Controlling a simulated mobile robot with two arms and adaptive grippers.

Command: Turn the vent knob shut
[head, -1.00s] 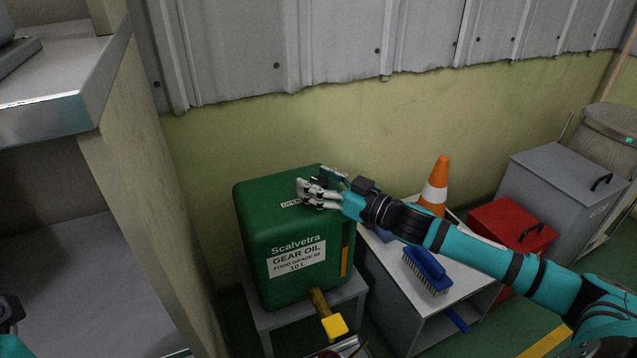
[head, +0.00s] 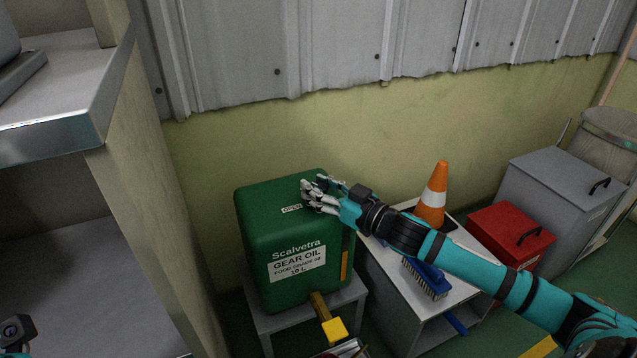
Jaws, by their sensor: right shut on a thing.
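A green gear oil canister (head: 262,228) stands on a small grey stand, with an "OPEN" label (head: 291,209) on its top. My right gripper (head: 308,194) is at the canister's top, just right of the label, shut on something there. The vent knob itself is hidden by the fingers, so its angle cannot be told. A yellow tap (head: 333,329) sticks out low on the canister's front. My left gripper (head: 16,335) shows only in part at the lower left edge, away from the canister.
A grey stand (head: 268,325) bears the canister. To the right a low cabinet (head: 392,312) carries an orange cone (head: 433,195) and a blue brush (head: 428,280) under my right arm. A red box (head: 509,234) stands beyond. A shelf unit (head: 150,200) is close on the left.

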